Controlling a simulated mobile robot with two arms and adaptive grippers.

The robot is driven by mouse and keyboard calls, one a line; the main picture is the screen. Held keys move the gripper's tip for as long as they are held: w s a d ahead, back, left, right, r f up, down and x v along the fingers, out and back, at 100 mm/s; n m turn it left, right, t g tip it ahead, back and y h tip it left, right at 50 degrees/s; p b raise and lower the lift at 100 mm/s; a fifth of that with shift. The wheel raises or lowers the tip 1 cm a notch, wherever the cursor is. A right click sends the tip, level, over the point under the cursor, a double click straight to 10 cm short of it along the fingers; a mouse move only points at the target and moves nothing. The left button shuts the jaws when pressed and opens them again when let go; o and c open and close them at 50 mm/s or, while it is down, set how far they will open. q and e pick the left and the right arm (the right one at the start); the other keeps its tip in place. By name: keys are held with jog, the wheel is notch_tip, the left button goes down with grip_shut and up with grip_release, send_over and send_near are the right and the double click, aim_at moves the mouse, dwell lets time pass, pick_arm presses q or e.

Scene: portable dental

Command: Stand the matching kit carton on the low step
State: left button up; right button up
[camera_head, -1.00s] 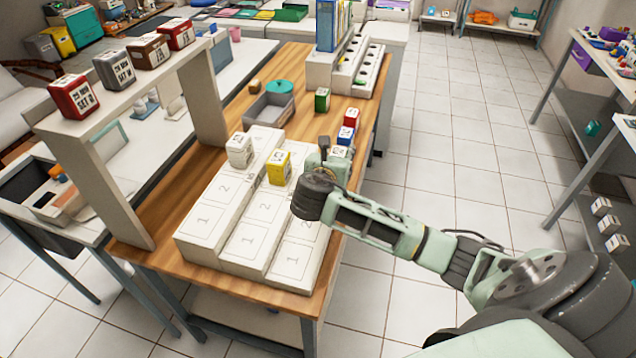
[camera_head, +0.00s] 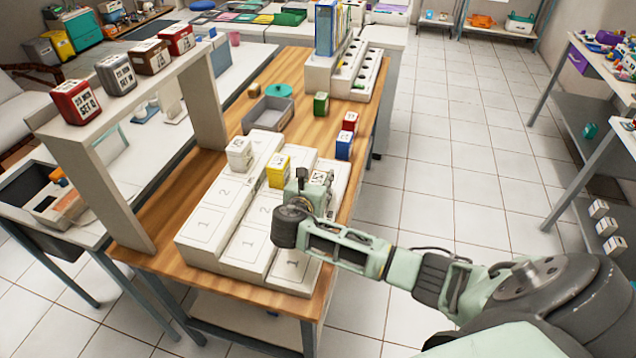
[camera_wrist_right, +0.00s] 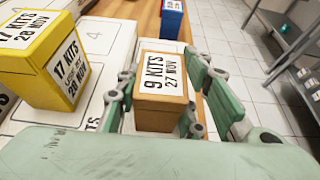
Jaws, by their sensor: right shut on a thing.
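My right gripper (camera_head: 312,188) is shut on an orange-brown carton (camera_wrist_right: 162,100). The carton's white label reads "9 KITS 27 NOV" in the right wrist view. In the head view it is over the low step (camera_head: 293,266), the right-hand level of the white stepped stand, and mostly hidden by the gripper. I cannot tell whether it touches the step. A yellow carton (camera_head: 277,175), labelled "17 KITS 28 NOV", stands on the middle step (camera_head: 243,243). A white carton (camera_head: 238,160) stands on the high step (camera_head: 204,222). My left gripper is out of view.
A blue carton (camera_head: 343,150), a red carton (camera_head: 349,124) and a green carton (camera_head: 321,108) stand on the wooden table (camera_head: 178,200) beyond the stand. A grey tray (camera_head: 268,112) lies behind it. A raised white shelf (camera_head: 120,112) bears several set boxes on the left.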

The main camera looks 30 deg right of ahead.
jog(key=o, duration=1.1)
jog(key=shift+f, duration=0.1)
jog(key=shift+o, duration=0.2)
jog(key=v, duration=1.2)
